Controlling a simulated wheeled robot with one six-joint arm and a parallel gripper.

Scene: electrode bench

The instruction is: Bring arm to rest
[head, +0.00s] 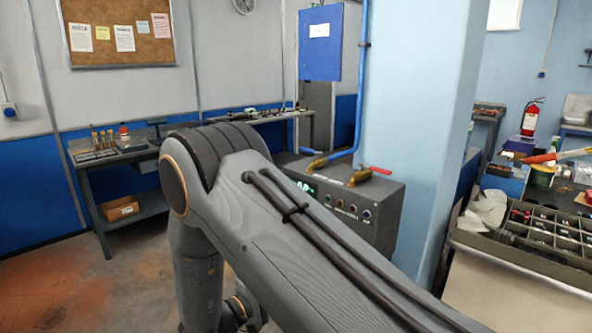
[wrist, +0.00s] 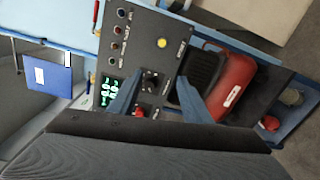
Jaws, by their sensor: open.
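My arm, grey with black cables along its top, fills the middle of the head view and reaches down to the lower right edge. The gripper end is outside the head view. In the wrist view my gripper (wrist: 161,80) is open, with its two blue-grey fingers apart and nothing between them. Past the fingers is the front panel of a dark control box (wrist: 140,45). It has a lit green display, knobs and a yellow lamp. The same box (head: 388,235) stands behind my arm in the head view, partly hidden by it. Whether the fingers touch the panel I cannot tell.
A blue-white pillar (head: 415,110) rises behind the box. A divided tray (head: 555,240) of parts is at the right. A workbench (head: 85,165) stands at the left over open floor (head: 60,290). A red object (wrist: 232,85) lies right of the fingers in the wrist view.

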